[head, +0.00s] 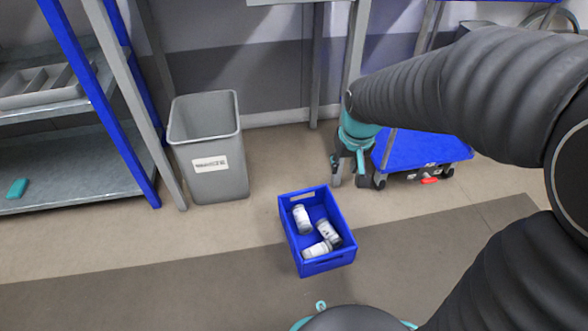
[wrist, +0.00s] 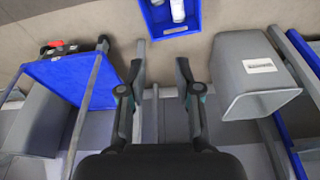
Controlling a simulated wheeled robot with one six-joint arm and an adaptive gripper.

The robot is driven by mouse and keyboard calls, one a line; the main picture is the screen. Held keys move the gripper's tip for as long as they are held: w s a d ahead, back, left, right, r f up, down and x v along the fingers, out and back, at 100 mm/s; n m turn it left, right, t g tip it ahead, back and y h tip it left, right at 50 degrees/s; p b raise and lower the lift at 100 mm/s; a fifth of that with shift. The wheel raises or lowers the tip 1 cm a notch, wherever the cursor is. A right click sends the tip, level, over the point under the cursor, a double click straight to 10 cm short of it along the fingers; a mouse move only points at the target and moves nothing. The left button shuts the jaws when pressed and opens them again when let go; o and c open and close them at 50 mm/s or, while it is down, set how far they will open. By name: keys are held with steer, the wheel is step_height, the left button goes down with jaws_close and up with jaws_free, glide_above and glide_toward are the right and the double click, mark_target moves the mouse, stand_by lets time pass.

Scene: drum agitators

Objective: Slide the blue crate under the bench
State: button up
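The blue crate (head: 329,263) stands on the floor, open at the top, with three white labelled containers (head: 302,219) inside. In the wrist view, part of the crate (wrist: 160,33) shows at the top edge, beyond the fingertips. My gripper (head: 347,178) points down, between the crate and the wall, apart from the crate. In the wrist view its two fingers (wrist: 160,72) are spread with nothing between them. The bench (head: 300,2) is at the top of the head view; only its front edge and grey legs (head: 317,75) show, and its top is mostly cut off.
A grey waste bin (head: 211,172) stands left of the bench's legs. A blue wheeled platform (head: 425,150) is to the right, close to my gripper. A metal shelf (head: 75,165) with blue posts is at the far left. Floor around the crate is clear.

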steer(key=w+a+f+n+g+p, duration=0.1)
steer(key=w+a+f, duration=0.25)
steer(key=f, duration=0.25)
steer(key=w+a+f+g+p, duration=0.1)
steer(key=w+a+f+p, duration=0.1)
steer(key=w+a+f, duration=0.3)
steer(key=n+g+p, duration=0.1)
steer(key=p, duration=0.1)
glide_above(290, 243)
step_height(290, 243, down, 17)
steer(key=shift+w+h, duration=0.25)
steer(key=shift+h, duration=0.05)
steer(key=shift+f, duration=0.15)
step_height(290, 243, down, 14)
steer(key=shift+r, duration=0.25)
jaws_close()
